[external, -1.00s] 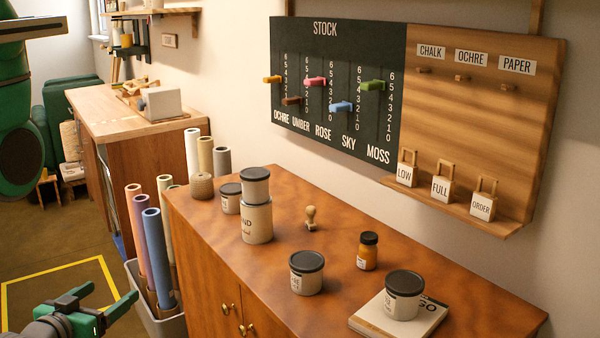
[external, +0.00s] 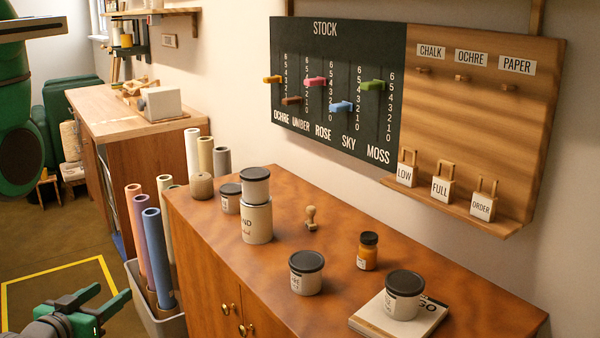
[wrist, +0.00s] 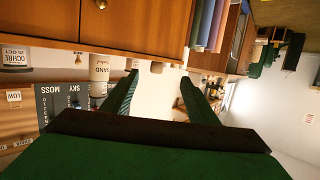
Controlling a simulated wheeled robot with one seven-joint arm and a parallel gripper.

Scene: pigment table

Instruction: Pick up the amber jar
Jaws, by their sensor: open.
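The amber jar (external: 367,251) is a small orange-brown jar with a black lid and a white label. It stands upright on the wooden cabinet top (external: 285,210), right of the middle in the external view. My gripper (external: 112,297) is open and empty at the lower left of the external view, off the cabinet's left side and well apart from the jar. In the wrist view its two green fingers (wrist: 158,90) are spread with nothing between them. I cannot make out the amber jar in the wrist view.
A white tub (external: 306,274) stands left of the jar, and another tub (external: 404,295) sits on a book (external: 372,322) to its right. A wooden stamp (external: 311,218) and stacked tins (external: 256,222) are farther back. Rolled tubes (external: 157,255) stand in a bin beside the cabinet.

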